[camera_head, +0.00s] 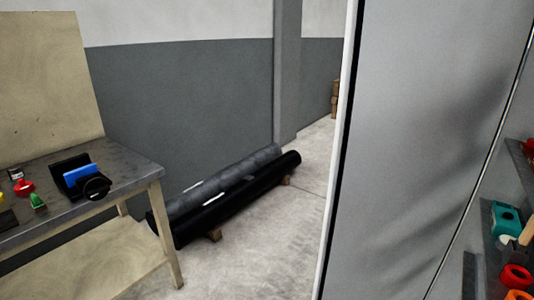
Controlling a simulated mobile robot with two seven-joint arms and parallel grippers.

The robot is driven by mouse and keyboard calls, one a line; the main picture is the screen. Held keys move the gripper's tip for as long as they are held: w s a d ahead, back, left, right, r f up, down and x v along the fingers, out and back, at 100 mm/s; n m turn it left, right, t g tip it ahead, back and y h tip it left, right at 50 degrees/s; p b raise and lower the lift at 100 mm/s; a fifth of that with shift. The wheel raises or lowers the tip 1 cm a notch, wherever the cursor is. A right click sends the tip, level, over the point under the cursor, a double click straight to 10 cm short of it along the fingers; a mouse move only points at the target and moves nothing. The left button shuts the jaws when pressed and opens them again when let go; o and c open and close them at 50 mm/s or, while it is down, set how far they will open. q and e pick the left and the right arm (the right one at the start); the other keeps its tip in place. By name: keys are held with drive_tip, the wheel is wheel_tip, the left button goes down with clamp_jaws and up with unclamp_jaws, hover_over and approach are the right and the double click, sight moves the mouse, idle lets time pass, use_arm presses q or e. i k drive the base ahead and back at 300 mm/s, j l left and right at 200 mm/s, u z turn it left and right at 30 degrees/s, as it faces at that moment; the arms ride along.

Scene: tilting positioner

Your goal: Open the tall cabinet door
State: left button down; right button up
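The tall cabinet door (425,140) looks like the large plain grey panel filling much of the right side of the head view. It stands upright, with a pale edge (338,150) along its left side. To the right of the panel, the cabinet's inside shows, with shelves (478,275) in view, so the door appears to stand open. How wide it is open I cannot tell exactly. No handle shows on the visible face. Neither of my grippers is in view.
Colourful items, including a teal one (506,218) and a red ring (515,276), sit on the shelves. A workbench (130,168) with small tools stands at left. Black rolls or pipes (235,190) lie on the floor behind it. Floor (265,255) between bench and door is clear.

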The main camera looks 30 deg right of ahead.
sight(426, 88)
drive_tip(key=k+l+z, duration=0.1)
drive_tip(key=z, duration=1.25)
drive_tip(key=k+l, duration=0.05)
